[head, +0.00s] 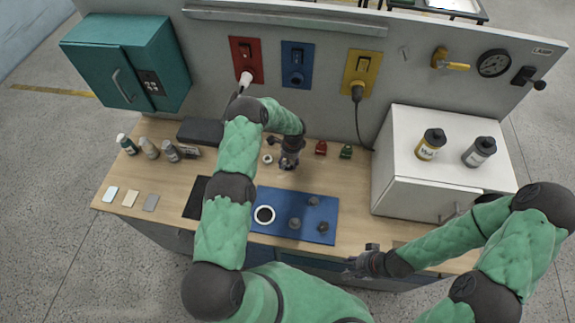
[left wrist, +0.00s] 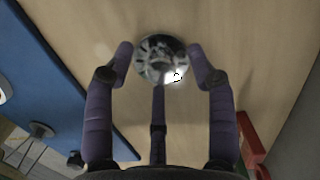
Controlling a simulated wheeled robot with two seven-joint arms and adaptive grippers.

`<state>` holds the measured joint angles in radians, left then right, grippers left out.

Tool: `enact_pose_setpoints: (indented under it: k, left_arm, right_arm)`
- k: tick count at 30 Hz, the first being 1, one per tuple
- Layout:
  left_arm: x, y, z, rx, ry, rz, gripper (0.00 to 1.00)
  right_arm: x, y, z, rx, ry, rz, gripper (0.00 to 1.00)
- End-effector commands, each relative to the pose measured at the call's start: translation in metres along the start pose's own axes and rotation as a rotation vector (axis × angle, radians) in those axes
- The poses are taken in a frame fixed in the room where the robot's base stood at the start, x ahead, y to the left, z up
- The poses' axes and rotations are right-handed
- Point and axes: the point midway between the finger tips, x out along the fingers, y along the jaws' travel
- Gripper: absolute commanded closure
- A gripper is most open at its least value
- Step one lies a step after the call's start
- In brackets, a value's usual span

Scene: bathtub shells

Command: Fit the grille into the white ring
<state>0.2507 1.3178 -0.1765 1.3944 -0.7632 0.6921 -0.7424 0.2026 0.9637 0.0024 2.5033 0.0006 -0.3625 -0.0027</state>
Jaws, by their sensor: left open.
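The grille (left wrist: 161,59) is a small round metal disc with dark slots and a bright glare, lying on the wooden worktop. In the head view a small pale disc, likely the grille (head: 267,158), lies just left of my left gripper (head: 288,160). The white ring (head: 264,206) lies on the blue mat, dark inside. My right gripper (head: 362,263) is near the front edge, away from both; its jaw opening is unclear.
The blue mat (head: 275,237) also holds three grey pieces (head: 294,223). Red (head: 321,148) and green (head: 346,152) blocks stand right of my left gripper. Bottles (head: 150,148) stand at the left, a white cabinet (head: 400,150) at the right. A panel wall rises behind.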

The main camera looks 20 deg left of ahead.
Motion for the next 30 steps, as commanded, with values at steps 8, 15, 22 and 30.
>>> enact_pose_setpoints:
  k: [8,15,22,30]
  left_arm:
    - [0.000,0.000,0.000,0.000,0.000,0.000,0.97]
    - [-0.001,0.000,0.000,0.000,0.000,0.000,1.00]
    - [-0.003,-0.001,0.000,0.000,0.000,-0.001,1.00]
    - [-0.020,-0.002,0.002,0.000,0.000,-0.003,1.00]
  right_arm:
    - [0.000,0.000,0.000,0.000,0.000,0.000,0.60]
    - [0.000,0.000,0.000,0.000,0.000,0.000,0.60]
    - [0.001,0.001,0.000,0.000,0.000,0.000,0.60]
    - [0.009,0.003,0.000,0.000,0.000,0.000,0.60]
